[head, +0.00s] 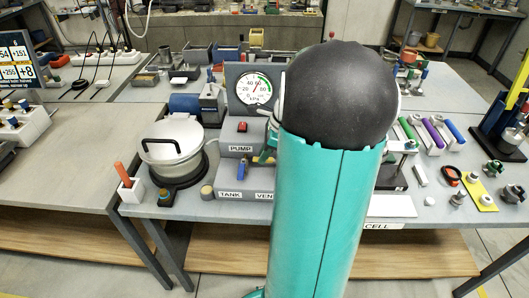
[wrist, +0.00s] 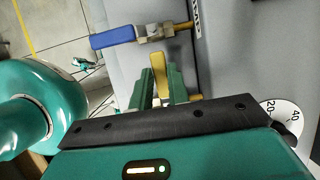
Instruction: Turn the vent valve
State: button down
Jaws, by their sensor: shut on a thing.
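The vent valve's yellow handle (wrist: 158,63) stands between the green fingers of my gripper (wrist: 161,76) in the wrist view. The fingers are shut on it, and the handle's end sticks out past them. The valve's body is mostly hidden by the fingers; a bit of brass shows at their right. The handle points up the picture, across the direction of the blue handle beside it. In the head view my arm hides the vent valve and part of the VENT label (head: 264,195).
The tank valve's blue handle (wrist: 112,37) is close above my gripper in the wrist view. A pressure gauge (head: 254,90) and a red pump switch (head: 242,127) stand behind the valves. A lidded metal pot (head: 171,145) is at their left.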

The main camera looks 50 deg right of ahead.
jog(key=shift+s, duration=0.1)
jog(key=n, duration=0.1)
jog(key=n+g, duration=0.1)
jog(key=n, duration=0.1)
jog(key=shift+s+a+y, duration=0.3)
jog(key=shift+a+y, duration=0.1)
jog(key=n, duration=0.1)
jog(key=s+n+g, duration=0.1)
jog(key=n, duration=0.1)
jog(key=shift+s+a+n+y, duration=0.15)
jog(key=shift+a+n+y, duration=0.15)
jog(key=s+n+g, duration=0.1)
jog(key=n, duration=0.1)
jog(key=s+n+g, duration=0.1)
jog(key=n, duration=0.1)
jog(key=shift+a+n, duration=0.1)
jog(key=shift+n, duration=0.2)
jog(key=n, duration=0.1)
jog(key=s+n+g, duration=0.1)
jog(key=n, duration=0.1)
jog(key=shift+s, duration=0.15)
jog(key=shift+s+d+n+g+h, duration=0.2)
jog(key=shift+s+d+n+g, duration=0.15)
jog(key=shift+n, duration=0.6)
jog(key=shift+s+d+n+g+h, duration=0.25)
jog(key=shift+n+g, duration=0.1)
jog(key=shift+n, duration=0.6)
